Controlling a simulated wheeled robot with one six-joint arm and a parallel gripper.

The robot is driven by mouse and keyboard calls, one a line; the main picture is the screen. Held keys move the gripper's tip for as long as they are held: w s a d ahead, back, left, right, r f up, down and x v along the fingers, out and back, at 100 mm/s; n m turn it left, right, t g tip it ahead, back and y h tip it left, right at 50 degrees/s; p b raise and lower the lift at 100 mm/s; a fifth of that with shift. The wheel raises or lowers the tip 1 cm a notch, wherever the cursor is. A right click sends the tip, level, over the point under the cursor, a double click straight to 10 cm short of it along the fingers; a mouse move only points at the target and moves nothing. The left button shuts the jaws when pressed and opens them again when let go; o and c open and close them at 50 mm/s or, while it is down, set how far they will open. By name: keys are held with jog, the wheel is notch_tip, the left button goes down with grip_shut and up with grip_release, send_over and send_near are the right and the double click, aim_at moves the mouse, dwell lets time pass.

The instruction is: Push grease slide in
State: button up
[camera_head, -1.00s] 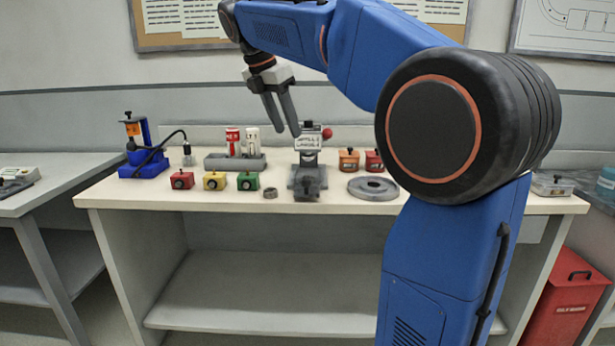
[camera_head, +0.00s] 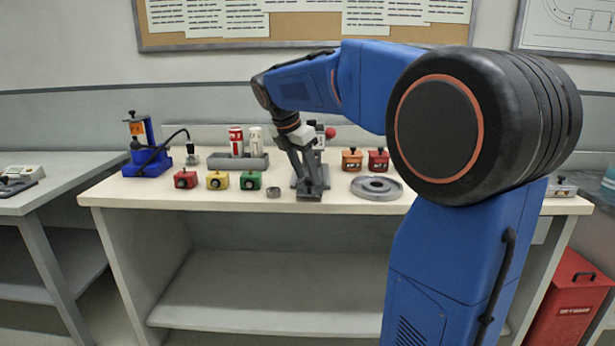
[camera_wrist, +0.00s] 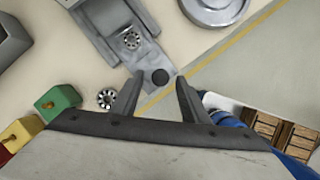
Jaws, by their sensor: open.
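The grease slide (camera_wrist: 97,18) is a grey flat slide on the packing device. It carries a bearing (camera_wrist: 131,40) and has a dark round knob (camera_wrist: 160,77) at its near end. In the head view the device (camera_head: 303,191) stands at the middle of the bench, partly hidden behind my arm. My gripper (camera_wrist: 160,78) is open and empty over the bench's front edge side, and the knob shows between its fingertips in the wrist view. I cannot tell the height gap between them. In the head view my gripper (camera_head: 306,178) points down at the slide.
A loose bearing (camera_wrist: 106,98) lies on the bench left of the slide, near the green box (camera_wrist: 58,101). A round grey dish (camera_head: 376,187) is on the right. Red and yellow boxes, a can rack (camera_head: 238,162) and a blue device (camera_head: 146,160) stand left.

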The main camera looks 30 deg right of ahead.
jog(key=shift+x, duration=0.75)
jog(key=shift+c, duration=0.2)
grip_shut()
jog(key=w+d, duration=0.3)
jog(key=w, duration=0.2)
jog(key=w+d, duration=0.2)
jog(key=w, duration=0.1)
jog(key=shift+w+d, duration=0.15)
jog(key=shift+d, duration=0.15)
jog(key=shift+w+r, duration=0.1)
jog(key=shift+d, duration=0.1)
jog(key=shift+o, duration=0.2)
grip_release()
jog(key=shift+w, duration=0.1)
